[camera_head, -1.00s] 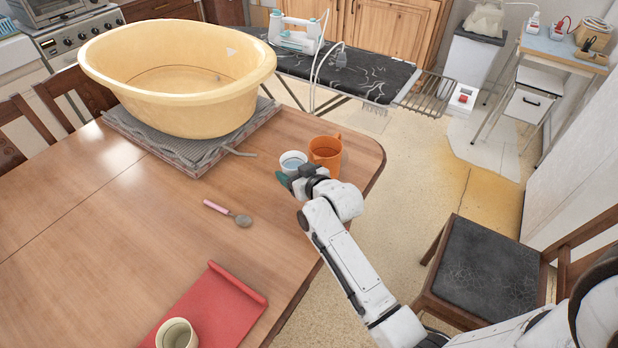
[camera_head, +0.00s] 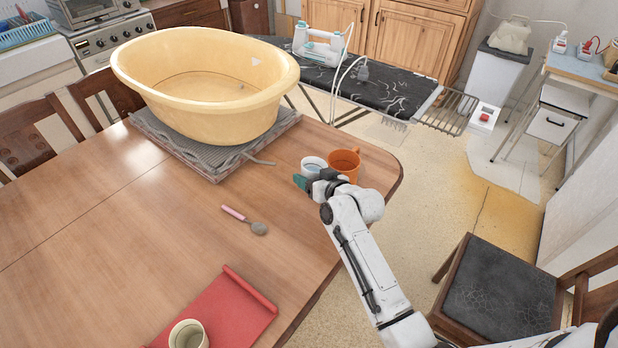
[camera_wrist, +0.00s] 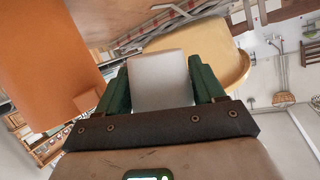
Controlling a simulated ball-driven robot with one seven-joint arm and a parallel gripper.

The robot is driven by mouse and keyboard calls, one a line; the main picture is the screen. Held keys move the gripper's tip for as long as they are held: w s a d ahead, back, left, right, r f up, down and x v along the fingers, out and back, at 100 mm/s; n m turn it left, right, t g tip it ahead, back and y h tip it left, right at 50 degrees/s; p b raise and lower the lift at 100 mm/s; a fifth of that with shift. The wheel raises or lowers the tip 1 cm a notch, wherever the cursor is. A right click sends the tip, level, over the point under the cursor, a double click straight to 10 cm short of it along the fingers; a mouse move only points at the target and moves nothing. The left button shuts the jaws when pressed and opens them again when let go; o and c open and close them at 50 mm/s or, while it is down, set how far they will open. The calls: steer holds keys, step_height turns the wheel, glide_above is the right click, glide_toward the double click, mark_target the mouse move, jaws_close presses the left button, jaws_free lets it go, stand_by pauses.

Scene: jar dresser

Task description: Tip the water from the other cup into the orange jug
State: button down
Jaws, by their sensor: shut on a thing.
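The orange jug (camera_head: 344,166) stands upright near the table's far right corner, its handle at its upper right. A white cup (camera_head: 313,163) with bluish water in it is just left of the jug, its rim close to the jug's rim. My gripper (camera_head: 310,181) is shut on this white cup, with the green fingers at its near side. In the wrist view the white cup (camera_wrist: 161,82) sits between the two green fingers, and the orange jug (camera_wrist: 50,60) fills the left. I cannot tell whether the cup touches the table or the jug.
A large yellow basin (camera_head: 205,90) stands on a grey mat (camera_head: 215,165) at the back. A pink-handled spoon (camera_head: 245,220) lies mid-table. A chair (camera_head: 500,290) is at the right.

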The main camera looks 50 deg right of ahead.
mark_target(322, 165)
steer(key=shift+s+d+r+m+y, duration=0.1)
steer(key=shift+d+r+m+y, duration=0.2)
steer(key=shift+d+r+m, duration=0.25)
steer(key=shift+s+d+r+m+t+y+p, duration=0.1)
steer(key=shift+d+r+m+y+p, duration=0.2)
steer(key=shift+r+p, duration=0.3)
steer(key=shift+s+d+r+m+t+y+p, duration=0.15)
steer(key=shift+d+r+m+p, duration=0.25)
steer(key=shift+r, duration=0.4)
steer(key=shift+d+r+m+t+y+p, duration=0.1)
steer(key=shift+d+r+m+y+p, duration=0.25)
steer(key=shift+r, duration=0.35)
steer(key=shift+d+f+m+y+b, duration=0.15)
steer(key=shift+f+m+y+b, duration=0.15)
steer(key=shift+m, duration=0.2)
steer(key=shift+r, duration=0.1)
steer(key=shift+m, duration=0.3)
